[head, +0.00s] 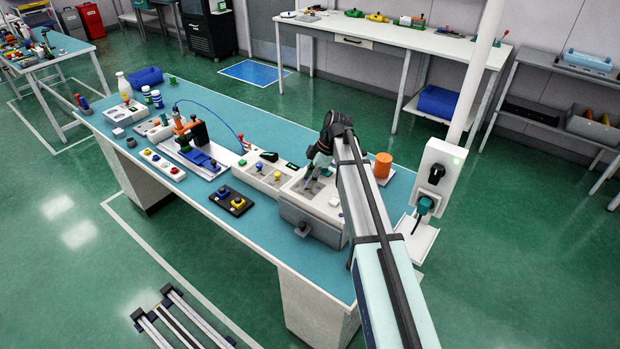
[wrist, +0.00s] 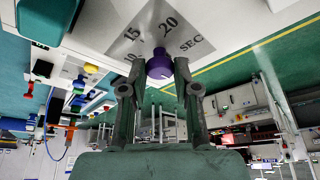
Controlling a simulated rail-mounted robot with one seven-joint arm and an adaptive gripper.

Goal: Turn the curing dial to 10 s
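The curing dial (wrist: 159,65) is a purple knob in the wrist view. It sits on a grey scale plate (wrist: 187,38) marked 15, 20 and SEC, with another partly covered number at its left that looks like 10. I cannot make out where the knob points. My gripper's (wrist: 159,68) two fingers stand one on each side of the knob; I cannot tell whether they touch it. In the head view my gripper (head: 311,183) reaches down over a grey and white box on the bench. I cannot make out the dial there.
On the teal bench (head: 260,237), a white box with coloured knobs (head: 265,175) stands just left of my gripper. A black pad with yellow buttons (head: 231,201) lies in front of that box. An orange cylinder (head: 383,164) stands to the right of my arm.

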